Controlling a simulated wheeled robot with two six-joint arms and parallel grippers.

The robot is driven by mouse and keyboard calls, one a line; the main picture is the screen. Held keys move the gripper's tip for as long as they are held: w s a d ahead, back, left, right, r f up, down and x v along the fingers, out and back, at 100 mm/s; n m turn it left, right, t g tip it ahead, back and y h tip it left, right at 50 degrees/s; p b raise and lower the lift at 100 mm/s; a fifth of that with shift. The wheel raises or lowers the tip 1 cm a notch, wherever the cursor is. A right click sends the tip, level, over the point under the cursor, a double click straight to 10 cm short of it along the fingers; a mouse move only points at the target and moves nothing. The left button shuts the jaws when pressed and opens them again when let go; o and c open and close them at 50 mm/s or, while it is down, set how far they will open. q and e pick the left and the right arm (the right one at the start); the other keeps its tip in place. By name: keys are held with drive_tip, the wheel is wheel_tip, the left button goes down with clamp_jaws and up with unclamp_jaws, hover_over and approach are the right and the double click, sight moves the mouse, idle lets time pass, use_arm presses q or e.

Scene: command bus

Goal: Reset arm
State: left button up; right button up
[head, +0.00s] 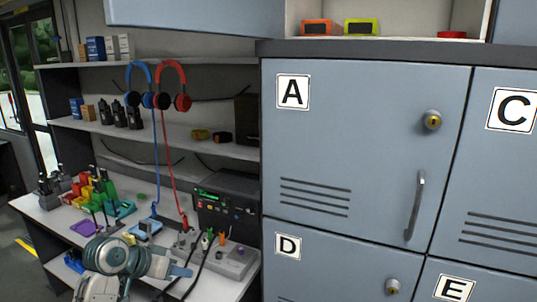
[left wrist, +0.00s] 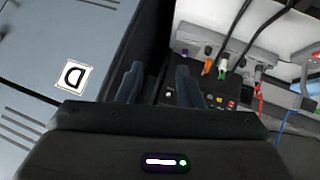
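My left arm comes in at the lower left of the head view, and its left gripper (head: 184,270) is over the front of the desk. In the left wrist view the two dark fingers of the left gripper (left wrist: 158,74) stand apart with nothing seen between them. The fingers point between the locker door marked D (left wrist: 100,32) and the desk equipment. My right arm and right gripper are not in view.
Grey lockers A (head: 370,150), C (head: 505,170), D (head: 320,275) and E (head: 480,285) fill the right side. The desk (head: 240,287) holds a black radio unit (head: 225,205), cables and colored items. Blue (head: 138,70) and red headphones (head: 172,70) hang above.

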use_arm(q)
drive_tip(key=s+a+f+n+g+y, duration=0.15)
drive_tip(key=s+f+y, duration=0.25)
drive_tip(key=s+f, duration=1.25)
drive_tip(key=s+a+f+n+g+y, duration=0.1)
drive_tip(key=s+a+f+y, duration=0.1)
drive_tip(key=s, duration=0.8)
drive_tip(key=s+a+f+n+g+y, duration=0.1)
drive_tip(key=s+f, duration=0.1)
drive_tip(key=s, duration=0.8)
wheel_tip(320, 180, down, 28)
drive_tip(key=a, duration=0.3)
drive_tip(key=s+a+f+g+b, duration=0.1)
drive_tip(key=s+f+g, duration=0.1)
drive_tip(key=s+f, duration=1.6)
wheel_tip(320, 180, down, 4)
drive_tip(key=shift+s+r, duration=0.1)
drive_tip(key=shift+s, duration=0.15)
drive_tip(key=shift+w, duration=0.15)
